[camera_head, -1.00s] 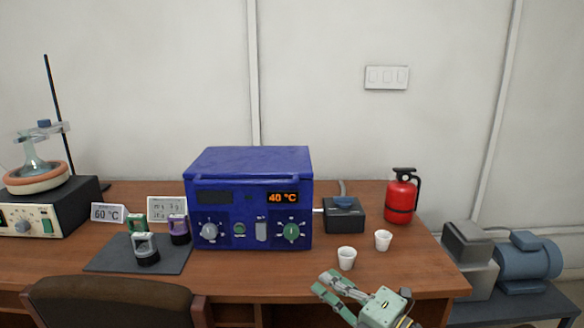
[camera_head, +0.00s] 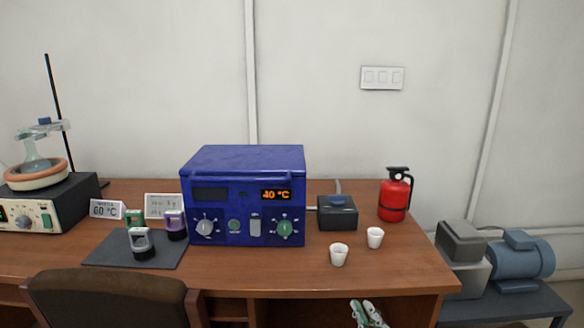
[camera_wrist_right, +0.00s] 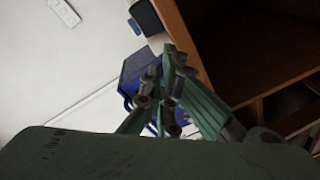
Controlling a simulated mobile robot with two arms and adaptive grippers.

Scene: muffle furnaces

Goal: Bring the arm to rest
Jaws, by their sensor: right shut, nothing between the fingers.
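My right gripper (camera_head: 368,310) shows at the bottom edge of the head view, in front of and below the table's front edge. Only its fingertips show there, close together. In the right wrist view its green fingers (camera_wrist_right: 170,75) are shut with nothing between them, and it is clear of everything. My left gripper is in neither view. The blue muffle furnace (camera_head: 246,195) stands on the wooden table (camera_head: 290,278) and its display reads 40 °C. It also shows behind the fingers in the right wrist view (camera_wrist_right: 135,72).
Two white cups (camera_head: 339,254) stand right of the furnace, near a small dark box (camera_head: 337,215) and a red extinguisher (camera_head: 394,197). A dark mat (camera_head: 105,252) with small lidded containers lies left. A brown chair (camera_head: 110,296) stands in front. A blue motor (camera_head: 520,262) is at right.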

